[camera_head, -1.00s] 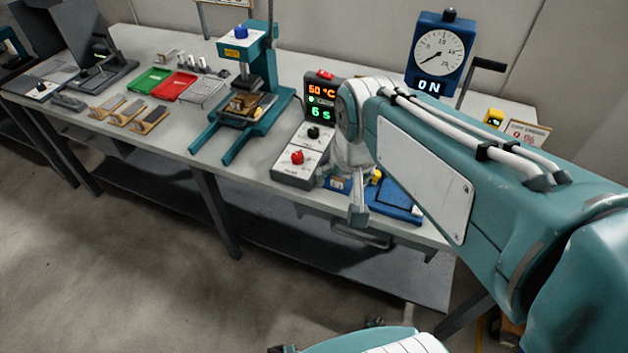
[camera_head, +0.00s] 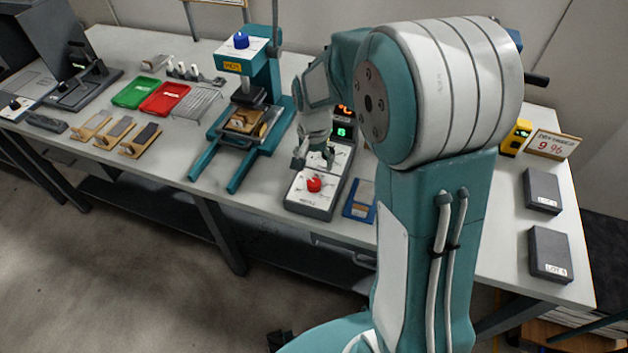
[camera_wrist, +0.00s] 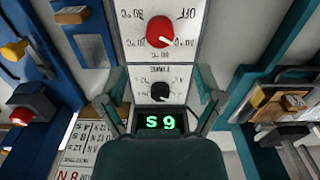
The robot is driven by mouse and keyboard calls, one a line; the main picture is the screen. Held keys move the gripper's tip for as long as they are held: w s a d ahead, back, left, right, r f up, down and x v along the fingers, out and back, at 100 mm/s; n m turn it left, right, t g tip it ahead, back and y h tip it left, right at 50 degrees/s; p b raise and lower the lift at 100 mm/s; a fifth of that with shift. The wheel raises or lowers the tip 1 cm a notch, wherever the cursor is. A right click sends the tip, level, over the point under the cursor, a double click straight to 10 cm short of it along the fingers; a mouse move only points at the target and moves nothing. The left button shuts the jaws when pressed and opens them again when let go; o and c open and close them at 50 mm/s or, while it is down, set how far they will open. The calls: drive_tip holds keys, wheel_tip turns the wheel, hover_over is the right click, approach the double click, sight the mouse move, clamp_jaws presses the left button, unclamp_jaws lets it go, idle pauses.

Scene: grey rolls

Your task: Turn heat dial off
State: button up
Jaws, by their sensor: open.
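The red heat dial (camera_head: 314,184) sits on the near end of the grey control box (camera_head: 310,205). In the wrist view, which is upside down, the red dial (camera_wrist: 159,32) has OFF and °C marks around it, and its white pointer is turned towards a °C mark, away from OFF. The black dial (camera_wrist: 160,91) under the word TIME is between it and the green display (camera_wrist: 160,122). My gripper (camera_head: 313,158) is open and empty, over the box just behind the red dial. Its fingers (camera_wrist: 160,88) spread to either side of the black dial in the picture; contact cannot be told.
The teal press (camera_head: 246,100) stands left of the box. A blue card-like item (camera_head: 359,200) lies close on its right. Red (camera_head: 167,98) and green trays lie further left. Two dark boxes (camera_head: 549,254) lie at the table's right. My arm hides the table's middle right.

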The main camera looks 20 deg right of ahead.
sight(314, 182)
wheel_tip(314, 182, down, 8)
drive_tip(key=shift+r, duration=0.2)
drive_tip(key=c, duration=1.2)
